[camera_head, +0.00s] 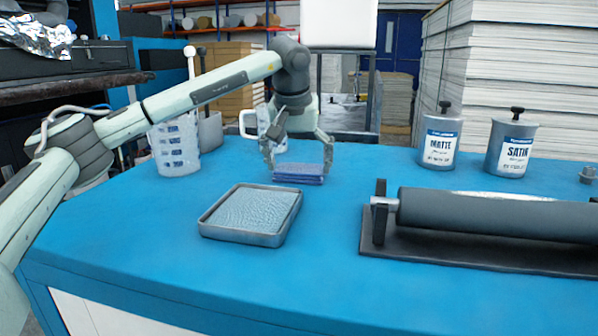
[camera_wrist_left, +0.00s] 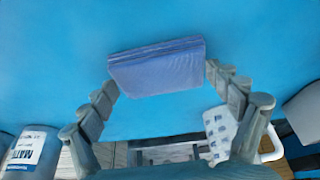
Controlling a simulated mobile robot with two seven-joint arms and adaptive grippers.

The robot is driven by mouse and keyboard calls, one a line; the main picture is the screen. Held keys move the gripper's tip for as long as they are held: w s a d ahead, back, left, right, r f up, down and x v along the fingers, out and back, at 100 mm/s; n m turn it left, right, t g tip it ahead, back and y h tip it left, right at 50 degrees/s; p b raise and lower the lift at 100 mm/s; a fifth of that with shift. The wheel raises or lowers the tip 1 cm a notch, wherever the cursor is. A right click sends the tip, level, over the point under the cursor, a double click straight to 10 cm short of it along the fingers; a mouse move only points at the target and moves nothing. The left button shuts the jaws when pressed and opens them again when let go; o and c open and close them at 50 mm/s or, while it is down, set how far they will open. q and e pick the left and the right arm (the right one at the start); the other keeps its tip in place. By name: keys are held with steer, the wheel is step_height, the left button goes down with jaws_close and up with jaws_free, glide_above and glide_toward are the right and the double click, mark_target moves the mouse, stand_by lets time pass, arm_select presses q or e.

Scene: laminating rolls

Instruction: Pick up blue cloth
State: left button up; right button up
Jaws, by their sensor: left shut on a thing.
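The blue cloth (camera_head: 299,174) is a folded, flat stack at the back middle of the blue table. My left gripper (camera_head: 298,163) reaches down over it and is shut on it, with one finger at each end. In the left wrist view the cloth (camera_wrist_left: 156,70) spans the space between the fingertips (camera_wrist_left: 160,80). I cannot tell whether its underside touches the table. My right gripper is not in view.
A metal tray (camera_head: 245,239) with a pale textured pad lies in front of the cloth. A dark roller (camera_head: 495,215) on a black base lies at right. MATTE (camera_head: 440,140) and SATIN (camera_head: 511,147) cans stand behind it. A measuring jug (camera_head: 175,148) stands left.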

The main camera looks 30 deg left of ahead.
mark_target(297, 169)
arm_select(q)
steer(key=shift+r, duration=0.15)
steer(key=shift+r, duration=0.3)
step_height(297, 169, up, 4)
steer(key=shift+a+f, duration=0.1)
steer(key=shift+f, duration=0.1)
steer(key=s+a+r, duration=0.6)
steer(key=s+a, duration=0.1)
steer(key=s, duration=0.2)
steer(key=shift+r, duration=0.25)
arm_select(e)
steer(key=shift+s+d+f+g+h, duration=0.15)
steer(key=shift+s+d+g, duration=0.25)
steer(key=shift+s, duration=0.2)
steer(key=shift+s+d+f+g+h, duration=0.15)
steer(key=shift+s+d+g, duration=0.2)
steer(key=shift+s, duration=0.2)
arm_select(q)
steer(key=shift+s, duration=0.1)
steer(key=o, duration=0.6)
steer(key=shift+c, duration=0.2)
steer(key=c, duration=0.5)
steer(key=shift+o, duration=0.2)
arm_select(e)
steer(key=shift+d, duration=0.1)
